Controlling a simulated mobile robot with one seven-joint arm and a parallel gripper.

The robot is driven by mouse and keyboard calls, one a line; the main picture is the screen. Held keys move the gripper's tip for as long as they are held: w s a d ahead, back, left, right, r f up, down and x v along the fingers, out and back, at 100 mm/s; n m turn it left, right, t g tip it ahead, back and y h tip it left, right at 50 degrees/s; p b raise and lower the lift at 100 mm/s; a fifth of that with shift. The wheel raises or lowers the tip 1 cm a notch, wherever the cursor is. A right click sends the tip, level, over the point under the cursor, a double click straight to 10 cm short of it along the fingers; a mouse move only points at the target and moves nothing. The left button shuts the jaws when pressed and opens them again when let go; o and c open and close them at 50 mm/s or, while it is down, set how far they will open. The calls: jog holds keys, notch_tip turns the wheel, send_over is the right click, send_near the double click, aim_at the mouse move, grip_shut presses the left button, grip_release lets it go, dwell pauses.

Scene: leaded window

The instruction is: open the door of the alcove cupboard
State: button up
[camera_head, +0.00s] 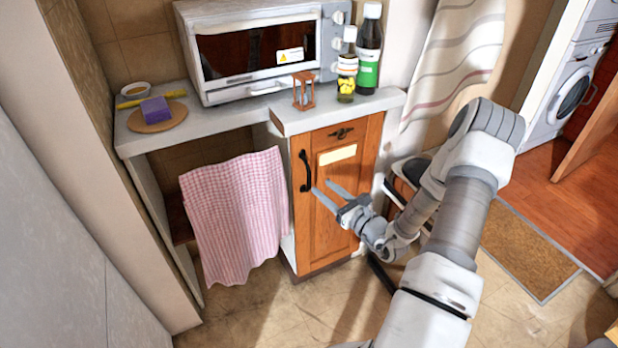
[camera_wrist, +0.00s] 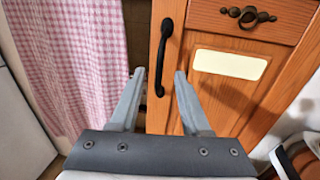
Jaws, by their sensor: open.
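The alcove cupboard's wooden door (camera_head: 331,220) is shut and sits under the right end of the counter. A black bar handle (camera_head: 305,171) stands upright near the door's left edge; it also shows in the wrist view (camera_wrist: 163,56). My gripper (camera_head: 321,189) is open and empty in front of the door, close to the handle's lower end. In the wrist view my gripper's two fingertips (camera_wrist: 160,73) lie on either side of the handle's line. The handle looks to be beyond the tips; I cannot tell whether anything touches.
A pink checked cloth (camera_head: 236,213) hangs left of the cupboard. A drawer pull (camera_head: 341,133) sits above the door. The counter (camera_head: 290,124) bears a toaster oven (camera_head: 262,50), bottles and an hourglass-like frame. Bare floor (camera_head: 340,301) lies before the door.

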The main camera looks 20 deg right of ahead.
aim_at(309, 175)
jog(key=b+x, duration=0.1)
jog(key=x, duration=0.6)
jog(key=shift+w, duration=0.4)
grip_shut()
dwell(0.9)
